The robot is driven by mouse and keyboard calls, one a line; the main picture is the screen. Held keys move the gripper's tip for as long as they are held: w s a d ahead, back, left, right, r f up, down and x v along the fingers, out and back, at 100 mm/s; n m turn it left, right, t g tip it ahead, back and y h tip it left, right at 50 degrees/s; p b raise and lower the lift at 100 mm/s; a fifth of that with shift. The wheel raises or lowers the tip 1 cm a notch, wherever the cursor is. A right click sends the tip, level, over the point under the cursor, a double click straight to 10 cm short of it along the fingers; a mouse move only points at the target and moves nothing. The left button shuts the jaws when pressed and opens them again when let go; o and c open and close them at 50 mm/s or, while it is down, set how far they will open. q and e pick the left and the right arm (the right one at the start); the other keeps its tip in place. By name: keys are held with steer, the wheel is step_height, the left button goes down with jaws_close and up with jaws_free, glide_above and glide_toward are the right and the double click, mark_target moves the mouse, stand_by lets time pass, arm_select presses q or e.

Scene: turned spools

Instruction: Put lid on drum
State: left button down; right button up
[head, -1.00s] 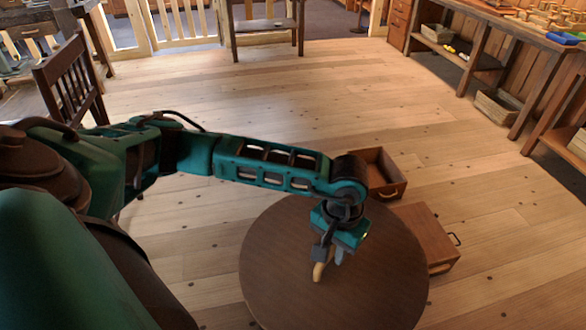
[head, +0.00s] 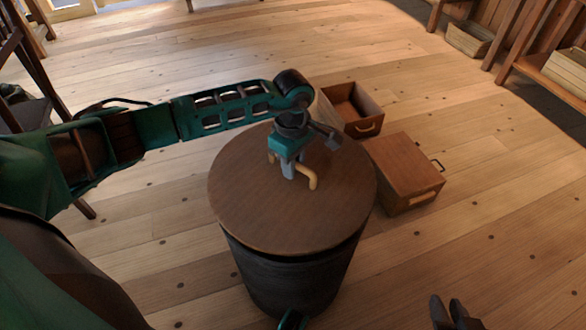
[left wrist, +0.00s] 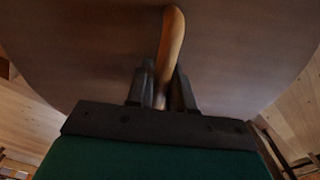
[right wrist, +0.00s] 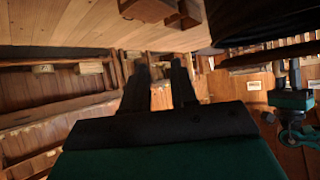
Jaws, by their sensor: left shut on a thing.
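The lid (head: 240,190) is a round brown wooden disc with a curved tan handle (head: 311,180). My left gripper (head: 289,172) is shut on this handle from above. In the left wrist view, the fingers close around the handle (left wrist: 172,45) with the lid (left wrist: 90,60) behind it. The dark drum (head: 290,275) stands on the floor under the lid. A dark strip of its rim shows below the lid's right edge; I cannot tell whether the lid touches it. My right gripper (right wrist: 160,75) is open and empty, its fingertips (head: 452,312) low at right in the head view.
An open wooden box (head: 352,108) and a closed wooden box (head: 405,172) with a handle sit on the floor behind and right of the drum. Benches with baskets (head: 470,38) stand at the upper right.

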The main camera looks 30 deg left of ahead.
arm_select(q)
steer(key=shift+f+b, duration=0.5)
steer(key=shift+f, duration=0.2)
steer(key=shift+f+b, duration=0.85)
steer(key=shift+f, duration=0.3)
steer(key=shift+f+b, duration=0.35)
steer(key=shift+f, duration=0.15)
arm_select(e)
steer(key=shift+w+a+f, duration=0.1)
steer(key=shift+a+f, duration=0.45)
steer(key=shift+f, duration=0.3)
arm_select(q)
steer(key=shift+d, duration=0.15)
arm_select(e)
steer(key=shift+y, duration=0.3)
arm_select(q)
steer(key=shift+f+b, duration=0.2)
steer(key=shift+b, duration=0.1)
arm_select(e)
steer(key=shift+f, duration=0.25)
steer(key=shift+d, duration=0.1)
